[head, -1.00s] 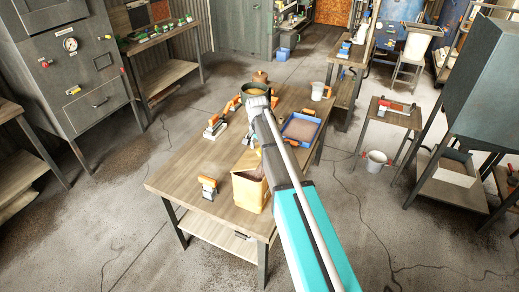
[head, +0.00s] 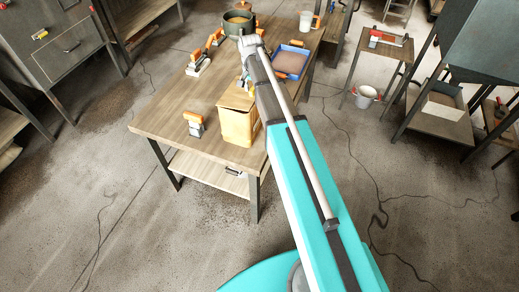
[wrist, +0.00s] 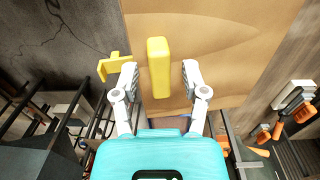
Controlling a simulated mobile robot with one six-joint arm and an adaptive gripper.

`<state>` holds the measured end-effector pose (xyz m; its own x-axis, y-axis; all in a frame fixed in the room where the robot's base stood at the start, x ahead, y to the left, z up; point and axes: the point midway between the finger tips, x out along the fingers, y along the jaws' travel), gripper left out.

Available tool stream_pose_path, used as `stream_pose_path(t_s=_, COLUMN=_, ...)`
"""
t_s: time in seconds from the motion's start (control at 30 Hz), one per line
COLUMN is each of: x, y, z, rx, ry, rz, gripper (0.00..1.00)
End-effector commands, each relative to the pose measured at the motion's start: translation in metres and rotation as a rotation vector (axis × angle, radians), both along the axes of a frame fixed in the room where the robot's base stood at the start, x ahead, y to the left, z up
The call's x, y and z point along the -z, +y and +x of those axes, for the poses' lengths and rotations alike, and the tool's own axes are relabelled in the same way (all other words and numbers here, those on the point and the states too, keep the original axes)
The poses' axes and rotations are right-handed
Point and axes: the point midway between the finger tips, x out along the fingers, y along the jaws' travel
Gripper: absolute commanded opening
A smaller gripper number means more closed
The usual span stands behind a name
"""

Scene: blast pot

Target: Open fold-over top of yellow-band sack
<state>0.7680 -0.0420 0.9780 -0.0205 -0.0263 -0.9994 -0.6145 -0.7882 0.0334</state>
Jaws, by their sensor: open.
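A tan, box-shaped sack (head: 237,124) stands upright at the front edge of the wooden table in the head view, next to my arm. In the wrist view its broad tan face (wrist: 235,45) fills the upper middle. A yellow bar (wrist: 159,68) stands out in front of that face. My gripper (wrist: 160,78) is open, with one finger on each side of the bar and visible gaps to both. A smaller yellow bracket (wrist: 115,66) shows by the left finger.
The wooden table (head: 165,122) also carries an orange-topped tool (head: 194,124), a dark pot (head: 238,22) and a blue tray (head: 291,60). A small side table (head: 377,52) and a bucket (head: 366,96) stand to the right. The floor in front is clear.

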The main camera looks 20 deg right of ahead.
Motion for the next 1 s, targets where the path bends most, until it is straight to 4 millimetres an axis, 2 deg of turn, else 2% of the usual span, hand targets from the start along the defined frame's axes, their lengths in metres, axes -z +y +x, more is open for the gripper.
stream_pose_path(t_s=0.17, x=0.011, y=-0.002, z=-0.002, rx=0.000, ry=0.000, rz=0.000, gripper=0.57)
stream_pose_path(t_s=0.2, x=0.004, y=-0.002, z=-0.002, rx=0.000, ry=0.000, rz=0.000, gripper=0.57)
stream_pose_path(t_s=0.53, x=-0.017, y=-0.002, z=-0.001, rx=0.000, ry=0.000, rz=0.000, gripper=0.57)
stream_pose_path(t_s=1.0, x=-0.058, y=0.000, z=0.000, rx=0.000, ry=0.000, rz=0.000, gripper=0.57)
